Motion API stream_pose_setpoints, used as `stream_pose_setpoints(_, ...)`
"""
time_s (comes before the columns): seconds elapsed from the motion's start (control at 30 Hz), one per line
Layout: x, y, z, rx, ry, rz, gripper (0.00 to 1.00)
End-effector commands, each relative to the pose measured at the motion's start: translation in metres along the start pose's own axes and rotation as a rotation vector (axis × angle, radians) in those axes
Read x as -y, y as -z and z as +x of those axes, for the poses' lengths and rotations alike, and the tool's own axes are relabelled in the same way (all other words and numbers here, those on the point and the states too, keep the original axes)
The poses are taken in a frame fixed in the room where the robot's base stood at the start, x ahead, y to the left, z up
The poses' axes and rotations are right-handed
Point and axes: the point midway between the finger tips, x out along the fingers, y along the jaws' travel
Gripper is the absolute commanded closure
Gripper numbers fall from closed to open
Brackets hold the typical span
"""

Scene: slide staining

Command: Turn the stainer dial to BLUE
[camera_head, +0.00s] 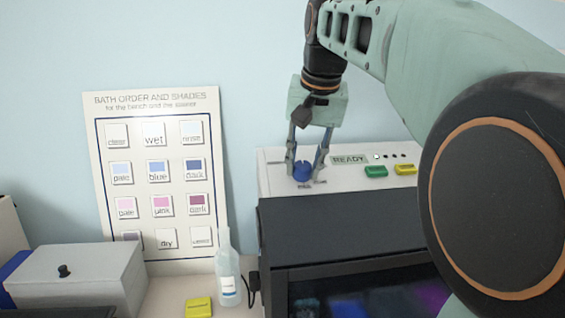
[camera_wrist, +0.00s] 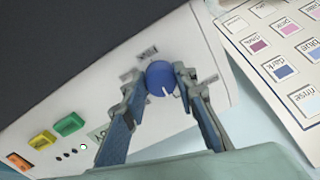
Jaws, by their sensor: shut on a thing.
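The stainer (camera_head: 350,222) is a white-topped, dark-fronted machine at the right in the head view. Its blue dial (camera_head: 302,171) sits near the left end of the sloped top panel. The dial also shows in the wrist view (camera_wrist: 160,77), with a white pointer line on its face. My gripper (camera_head: 306,165) comes down from above with a finger on each side of the dial and is shut on it. Small labels lie around the dial, too small to read and partly hidden by my fingers.
The panel has a READY display (camera_head: 349,159), a green button (camera_head: 376,171) and a yellow button (camera_head: 405,168). A shade chart (camera_head: 165,260) stands against the wall at the left. A clear bottle (camera_head: 228,275), a yellow block (camera_head: 199,307) and a grey lidded box (camera_head: 80,275) stand left of the stainer.

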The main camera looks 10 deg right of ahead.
Motion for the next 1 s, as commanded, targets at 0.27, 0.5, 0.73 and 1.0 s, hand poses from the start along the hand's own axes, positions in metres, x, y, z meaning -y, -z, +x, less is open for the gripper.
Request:
stream_pose_setpoints(0.27,0.0006,-0.0001,-0.0014,-0.007,-0.005,0.204,0.98)
stream_pose_setpoints(0.5,0.0015,-0.0003,-0.0016,-0.017,-0.009,0.432,0.98)
stream_pose_setpoints(0.73,0.0021,-0.0001,-0.0015,-0.027,-0.013,0.649,0.98)
stream_pose_setpoints(1.0,0.0027,0.0005,-0.0014,-0.039,-0.018,0.906,0.98)
